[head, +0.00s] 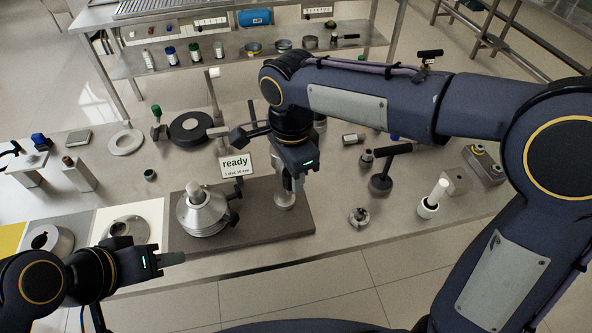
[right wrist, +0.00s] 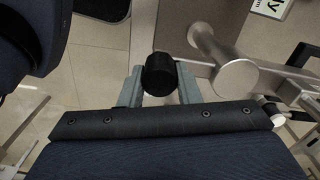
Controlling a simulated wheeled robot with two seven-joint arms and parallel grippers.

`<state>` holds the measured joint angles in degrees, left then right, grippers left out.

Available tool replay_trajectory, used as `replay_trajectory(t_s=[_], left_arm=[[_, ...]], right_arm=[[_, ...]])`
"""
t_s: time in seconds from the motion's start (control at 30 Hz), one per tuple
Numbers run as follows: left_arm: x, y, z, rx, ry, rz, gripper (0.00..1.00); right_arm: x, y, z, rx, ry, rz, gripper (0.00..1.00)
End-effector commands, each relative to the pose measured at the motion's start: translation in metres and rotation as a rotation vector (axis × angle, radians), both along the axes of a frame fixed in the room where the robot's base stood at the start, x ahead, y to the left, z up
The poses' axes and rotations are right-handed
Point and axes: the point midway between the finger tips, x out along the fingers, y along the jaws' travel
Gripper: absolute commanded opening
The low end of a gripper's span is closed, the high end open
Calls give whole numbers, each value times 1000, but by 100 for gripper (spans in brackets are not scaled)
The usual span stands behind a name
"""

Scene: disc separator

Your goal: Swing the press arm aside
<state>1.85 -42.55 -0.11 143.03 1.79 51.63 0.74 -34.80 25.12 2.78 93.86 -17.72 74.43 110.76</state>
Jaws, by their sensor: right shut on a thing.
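The disc separator (head: 204,212) is a stacked, cone-topped metal body on a dark base plate (head: 250,240). A metal post (head: 284,198) stands at the right of that plate. My right gripper (head: 298,178) points down over the post and hides much of the press arm. In the right wrist view, its fingers close on a black knob (right wrist: 160,74). The metal press arm (right wrist: 298,88) runs right from the knob, beside a round silver cylinder (right wrist: 232,78). My left gripper (head: 170,259) is low at the left, in front of the plate; its jaw gap is unclear.
A sign reading "ready" (head: 236,166) stands behind the separator. A black disc (head: 190,128) lies behind. The front table edge is near.

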Motion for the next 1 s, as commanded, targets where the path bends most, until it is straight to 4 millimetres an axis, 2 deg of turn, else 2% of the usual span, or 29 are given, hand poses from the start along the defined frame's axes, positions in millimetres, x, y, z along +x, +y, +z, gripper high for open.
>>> replay_trajectory(t_s=[0.27, 0.3, 0.47, 0.77, 0.87, 1.0], left_arm=[[0, 0, 0, 0, 0, 0, 36], [0, 0, 0, 0, 0, 0, 36], [0, 0, 0, 0, 0, 0, 36], [0, 0, 0, 0, 0, 0, 36], [0, 0, -1, 0, 0, 0, 36], [0, 0, -2, 0, 0, 0, 36]], right_arm=[[1, 1, 2, 6, -3, -5, 0], [1, 1, 2, 6, -3, -5, 32], [0, 1, 1, 4, -2, -4, 52], [0, 0, 3, 3, -2, -3, 52], [1, 1, 12, 5, -3, -3, 52], [1, 1, 36, 6, -5, -4, 52]])
